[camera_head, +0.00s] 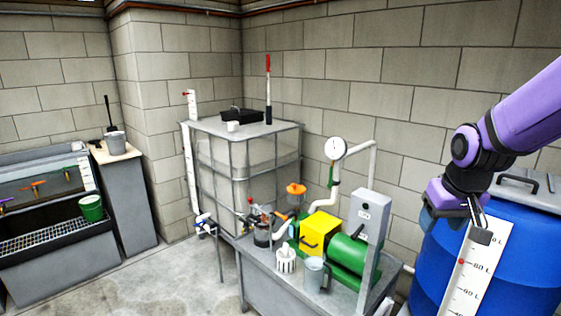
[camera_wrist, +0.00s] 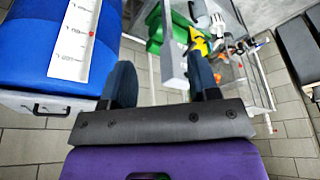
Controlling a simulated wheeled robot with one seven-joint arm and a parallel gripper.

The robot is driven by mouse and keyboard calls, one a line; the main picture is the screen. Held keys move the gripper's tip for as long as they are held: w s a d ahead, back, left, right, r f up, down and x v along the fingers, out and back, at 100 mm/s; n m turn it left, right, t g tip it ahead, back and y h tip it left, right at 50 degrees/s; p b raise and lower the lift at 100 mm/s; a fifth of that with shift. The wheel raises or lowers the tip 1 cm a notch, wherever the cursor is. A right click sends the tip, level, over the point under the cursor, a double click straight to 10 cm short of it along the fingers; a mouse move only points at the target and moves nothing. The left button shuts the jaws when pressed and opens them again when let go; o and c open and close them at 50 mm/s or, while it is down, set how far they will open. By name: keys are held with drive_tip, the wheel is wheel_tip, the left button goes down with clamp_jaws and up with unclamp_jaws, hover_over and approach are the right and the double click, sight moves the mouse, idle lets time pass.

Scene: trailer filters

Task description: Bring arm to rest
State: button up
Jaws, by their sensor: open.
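My purple arm (camera_head: 525,110) reaches in from the upper right in the head view. My gripper (camera_head: 478,218) hangs from it, pointing down, in front of the blue drum (camera_head: 435,270) and its white level scale (camera_head: 475,275). In the wrist view my gripper (camera_wrist: 162,78) shows two dark fingers spread well apart. Nothing is between them. The blue drum (camera_wrist: 30,45) lies to the left of the fingers there. From the pictures I cannot tell whether the fingers touch the drum.
A caged tank (camera_head: 222,165) stands behind. A sink (camera_head: 60,265) with a green bucket (camera_head: 91,208) is at left. Open floor lies between.

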drive_tip(key=s+a+r+t, duration=0.1)
drive_tip(key=s+r, duration=0.4)
drive_tip(key=s, duration=0.4)
drive_tip(key=s+r, duration=0.5)
drive_tip(key=s, duration=0.4)
drive_tip(key=shift+a+r+t, duration=0.35)
drive_tip(key=shift+r+t, duration=0.05)
